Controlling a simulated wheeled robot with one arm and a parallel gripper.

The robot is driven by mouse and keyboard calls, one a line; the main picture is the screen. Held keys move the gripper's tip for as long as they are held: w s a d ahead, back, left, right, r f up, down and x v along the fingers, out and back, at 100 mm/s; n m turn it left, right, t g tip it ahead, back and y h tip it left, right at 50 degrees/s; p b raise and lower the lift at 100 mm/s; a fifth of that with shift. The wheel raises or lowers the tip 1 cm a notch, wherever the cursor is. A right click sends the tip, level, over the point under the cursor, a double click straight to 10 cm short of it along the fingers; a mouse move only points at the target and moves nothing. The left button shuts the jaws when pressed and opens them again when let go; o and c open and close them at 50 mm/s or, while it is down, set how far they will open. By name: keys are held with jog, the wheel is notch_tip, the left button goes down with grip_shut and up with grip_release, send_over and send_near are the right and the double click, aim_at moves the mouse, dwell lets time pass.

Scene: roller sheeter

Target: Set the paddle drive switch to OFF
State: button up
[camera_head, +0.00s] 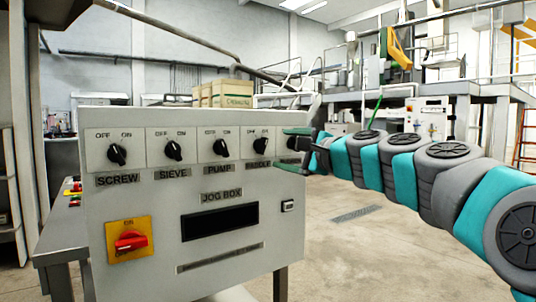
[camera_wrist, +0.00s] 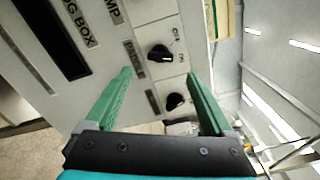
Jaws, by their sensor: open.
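The paddle drive switch (camera_head: 260,145) is a black rotary knob on a white plate above the PADDLE label, with OFF at left and ON at right. In the wrist view the paddle knob (camera_wrist: 160,53) shows just beyond the fingertips, between their lines. Its white mark appears turned to the ON side. My gripper (camera_head: 283,149) has green fingers and is open and empty in front of the panel's right end. In the wrist view the gripper (camera_wrist: 160,73) has its fingers spread wide. I see no contact with the knob.
The SCREW (camera_head: 117,154), SIEVE (camera_head: 174,150) and PUMP (camera_head: 220,147) knobs sit in a row to the left. Another knob (camera_wrist: 175,101) neighbours the paddle one, partly hidden by my gripper in the head view. A red-yellow switch (camera_head: 130,240) is lower left. Floor at right is clear.

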aim_at(264, 146)
jog(key=shift+x, duration=3.9)
jog(key=shift+c, duration=0.2)
jog(key=c, duration=1.3)
